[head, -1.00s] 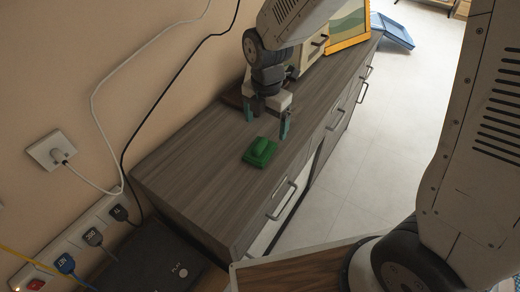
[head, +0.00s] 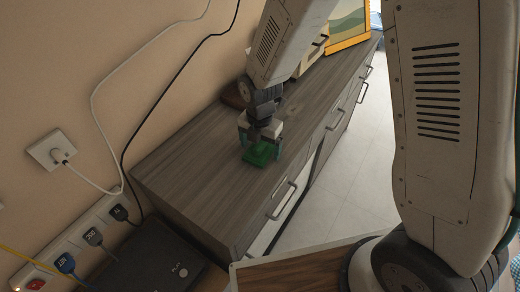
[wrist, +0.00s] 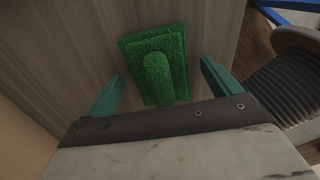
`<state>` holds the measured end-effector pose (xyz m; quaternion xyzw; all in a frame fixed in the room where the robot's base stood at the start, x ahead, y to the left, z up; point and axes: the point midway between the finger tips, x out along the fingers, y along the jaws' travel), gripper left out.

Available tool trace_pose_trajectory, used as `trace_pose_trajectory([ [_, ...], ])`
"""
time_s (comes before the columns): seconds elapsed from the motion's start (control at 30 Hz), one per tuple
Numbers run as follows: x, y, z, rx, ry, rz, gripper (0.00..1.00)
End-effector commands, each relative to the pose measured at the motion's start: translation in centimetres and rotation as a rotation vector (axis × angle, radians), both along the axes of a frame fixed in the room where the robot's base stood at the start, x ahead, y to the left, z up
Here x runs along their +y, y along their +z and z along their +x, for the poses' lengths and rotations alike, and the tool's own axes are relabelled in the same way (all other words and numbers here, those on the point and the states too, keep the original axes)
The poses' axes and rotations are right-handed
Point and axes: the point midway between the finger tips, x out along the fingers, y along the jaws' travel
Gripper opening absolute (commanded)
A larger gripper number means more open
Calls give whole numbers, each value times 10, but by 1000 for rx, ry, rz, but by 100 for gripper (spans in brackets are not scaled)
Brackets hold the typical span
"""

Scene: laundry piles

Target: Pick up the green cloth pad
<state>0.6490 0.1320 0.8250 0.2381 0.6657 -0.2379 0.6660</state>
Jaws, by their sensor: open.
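The green cloth pad (head: 257,155) lies on the grey wooden top of the drawer cabinet (head: 200,170), near its front edge. In the wrist view the pad (wrist: 172,49) is a fuzzy green rectangle with a raised green ridge along its middle. My gripper (head: 261,150) is low over the pad, its teal fingers on either side of it. In the wrist view my open gripper (wrist: 162,82) has nothing clamped between its fingers, and the ridge lies between them. Whether the fingers touch the pad cannot be told.
A yellow-framed picture (head: 347,28) and a pale box with a handle (head: 312,55) stand at the cabinet's far end. A dark brown object (head: 236,97) lies by the wall behind my gripper. The cabinet top left of the pad is clear.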

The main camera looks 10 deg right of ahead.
Motion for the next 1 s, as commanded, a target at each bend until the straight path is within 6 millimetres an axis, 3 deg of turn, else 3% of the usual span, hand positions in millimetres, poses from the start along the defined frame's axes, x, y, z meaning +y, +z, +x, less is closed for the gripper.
trace_pose_trajectory([
  [0.07,0,0,0,0,0,0,86],
  [0.23,0,0,0,0,0,0,41],
  [0.67,1,5,0,0,1,0,40],
  [1.0,4,38,-3,-1,9,1,40],
])
